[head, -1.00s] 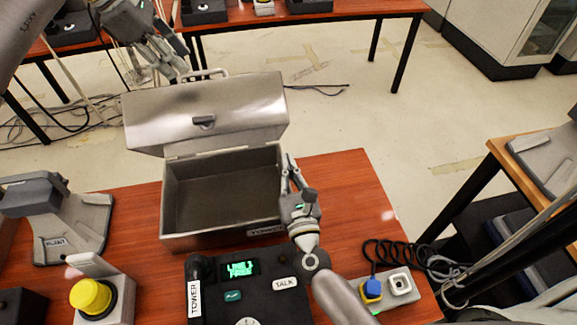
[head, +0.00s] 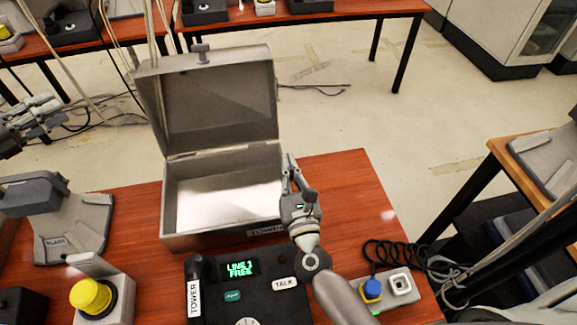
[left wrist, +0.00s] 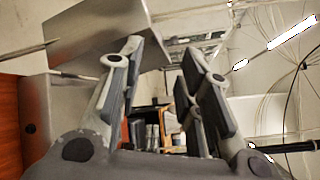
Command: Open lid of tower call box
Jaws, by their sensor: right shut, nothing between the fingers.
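The grey metal tower call box (head: 205,238) stands on the red-brown table with its lid (head: 215,100) swung up and back, showing its inner side. The latch (head: 200,50) is at the lid's top edge. The box interior is empty. My left gripper (head: 52,110) is at the far left, apart from the lid. In the left wrist view its two fingers (left wrist: 162,58) are spread with nothing between them; the lid (left wrist: 95,30) shows behind them at upper left.
The black TOWER phone (head: 262,300) with a green display stands before the box. A yellow button (head: 92,296) is left of it, a blue button (head: 372,289) and coiled cord (head: 410,255) right. A grey cradle (head: 80,225) stands left of the box.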

